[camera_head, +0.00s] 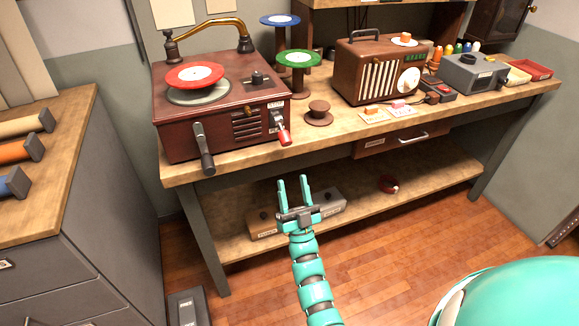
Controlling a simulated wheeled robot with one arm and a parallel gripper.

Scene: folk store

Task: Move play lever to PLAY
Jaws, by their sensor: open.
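A dark red wooden record player (222,125) stands at the left end of the workbench, with a red record (195,76) lying tilted on its turntable. On the front right of its case is a small lever with a red handle (284,136), pointing down; its labels are too small to read. A dark crank (204,148) hangs on the front left. My gripper (293,184) is open and empty, with its two teal fingers pointing up. In the picture it is below the red-handled lever and apart from it, in front of the bench.
The bench (330,125) also holds a small brown stand (318,114), green (299,59) and blue (280,20) records on spools, and a wooden radio (380,72). A lower shelf (400,205) holds a labelled box. A grey cabinet (80,210) stands left.

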